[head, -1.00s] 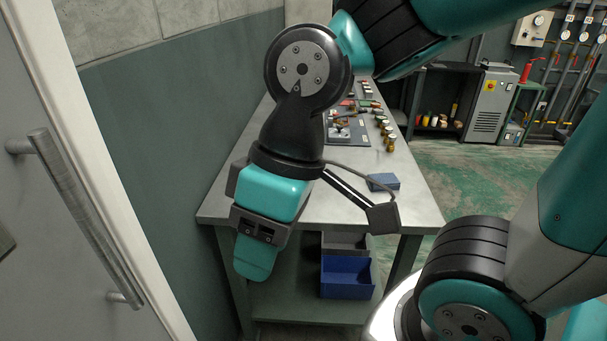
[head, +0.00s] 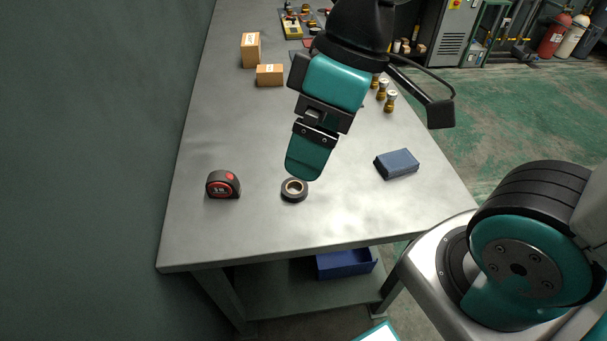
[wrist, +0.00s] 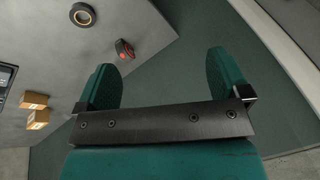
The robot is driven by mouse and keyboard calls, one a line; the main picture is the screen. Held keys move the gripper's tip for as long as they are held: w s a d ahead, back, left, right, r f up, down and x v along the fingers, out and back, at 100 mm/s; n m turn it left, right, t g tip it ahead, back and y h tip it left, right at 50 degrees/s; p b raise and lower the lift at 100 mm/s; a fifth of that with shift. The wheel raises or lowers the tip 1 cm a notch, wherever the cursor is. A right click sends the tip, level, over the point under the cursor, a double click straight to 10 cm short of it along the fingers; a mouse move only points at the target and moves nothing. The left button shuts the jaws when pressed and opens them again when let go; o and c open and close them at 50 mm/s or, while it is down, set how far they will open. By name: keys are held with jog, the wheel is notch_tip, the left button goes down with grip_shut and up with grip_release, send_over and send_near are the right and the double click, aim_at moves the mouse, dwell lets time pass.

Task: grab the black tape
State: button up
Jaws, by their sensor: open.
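The black tape (head: 294,190) is a small roll lying flat on the grey table near its front edge in the head view. It also shows in the wrist view (wrist: 82,14) at the top left. My gripper (head: 303,172) is above the table, its tip just behind the tape in the head view and partly over its upper edge. In the wrist view my gripper (wrist: 165,72) has its two green fingers apart with nothing between them. The tape is outside the fingers, beyond the left one.
A tape measure (head: 223,184) sits left of the tape. A blue block (head: 397,164) lies to the right. Two cardboard boxes (head: 270,75) and small bottles (head: 390,101) stand farther back. The table (head: 250,235) is clear in front of the tape. A green wall (head: 90,150) borders the left.

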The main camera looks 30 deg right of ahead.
jog(key=w+d+f+n+h+b, duration=0.1)
jog(key=w+d+f+n, duration=0.15)
jog(key=w, duration=0.25)
jog(key=w+d+f+n+b, duration=0.1)
jog(key=w+f+n+b, duration=0.15)
jog(key=w+n, duration=0.2)
jog(key=n+h, duration=0.1)
jog(key=n, duration=0.5)
send_near(294, 193)
jog(key=shift+w+d+f+g, duration=0.15)
jog(key=shift+f+g, duration=0.15)
jog(key=shift+f, duration=0.5)
jog(key=shift+a+f+p, duration=0.15)
jog(key=shift+a+f, duration=0.1)
jog(key=shift+f, duration=0.7)
jog(key=shift+a+f+p, duration=0.2)
jog(key=shift+a+f, duration=0.05)
jog(key=shift+f, duration=0.65)
jog(key=shift+a+f+p, duration=0.15)
jog(key=shift+a+f, duration=0.1)
jog(key=shift+f, duration=0.7)
jog(key=c, duration=1)
